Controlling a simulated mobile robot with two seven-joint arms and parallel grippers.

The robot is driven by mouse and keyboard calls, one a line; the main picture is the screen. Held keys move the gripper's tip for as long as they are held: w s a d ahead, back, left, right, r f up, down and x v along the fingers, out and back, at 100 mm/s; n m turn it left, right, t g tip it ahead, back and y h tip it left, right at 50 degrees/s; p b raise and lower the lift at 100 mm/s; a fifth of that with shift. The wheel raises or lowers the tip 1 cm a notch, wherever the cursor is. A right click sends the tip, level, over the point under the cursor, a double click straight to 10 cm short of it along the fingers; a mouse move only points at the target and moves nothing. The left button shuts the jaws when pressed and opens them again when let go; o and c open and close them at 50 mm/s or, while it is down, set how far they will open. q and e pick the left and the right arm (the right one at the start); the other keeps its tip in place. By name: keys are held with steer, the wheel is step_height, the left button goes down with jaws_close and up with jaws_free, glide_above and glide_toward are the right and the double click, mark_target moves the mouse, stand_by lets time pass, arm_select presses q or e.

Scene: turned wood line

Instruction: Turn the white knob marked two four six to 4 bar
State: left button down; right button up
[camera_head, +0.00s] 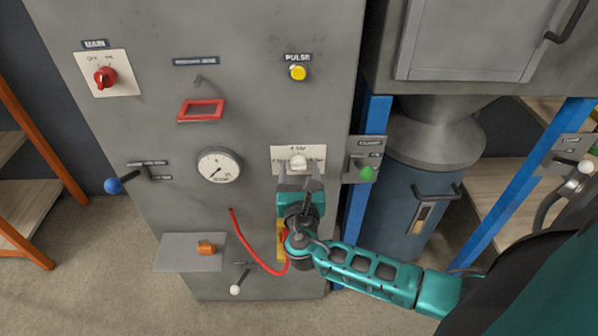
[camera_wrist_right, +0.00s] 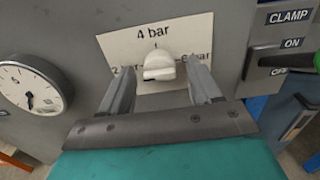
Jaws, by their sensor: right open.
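The white knob (camera_head: 298,161) sits on a pale label plate (camera_head: 279,153) on the grey panel. In the right wrist view the knob (camera_wrist_right: 158,66) is below the "4 bar" mark, with "2 bar" at lower left and "6 bar" at lower right, both partly hidden by my fingers. I cannot tell for sure which mark the knob points to. My right gripper (camera_head: 299,178) is open, with one finger on each side of the knob. Gaps show between fingers and knob in the wrist view; how deep the fingers reach is unclear. My left gripper is out of view.
A green-handled clamp lever (camera_head: 366,173) is close on the right. A round gauge (camera_head: 219,167) is to the left, a yellow pulse button (camera_head: 298,73) above. A red hose (camera_head: 245,250) hangs lower left of my gripper. A blue post (camera_head: 374,130) stands beside the panel.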

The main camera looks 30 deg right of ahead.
steer(key=shift+w, duration=0.1)
steer(key=shift+c, duration=0.4)
steer(key=c, duration=1)
steer(key=shift+o, duration=0.2)
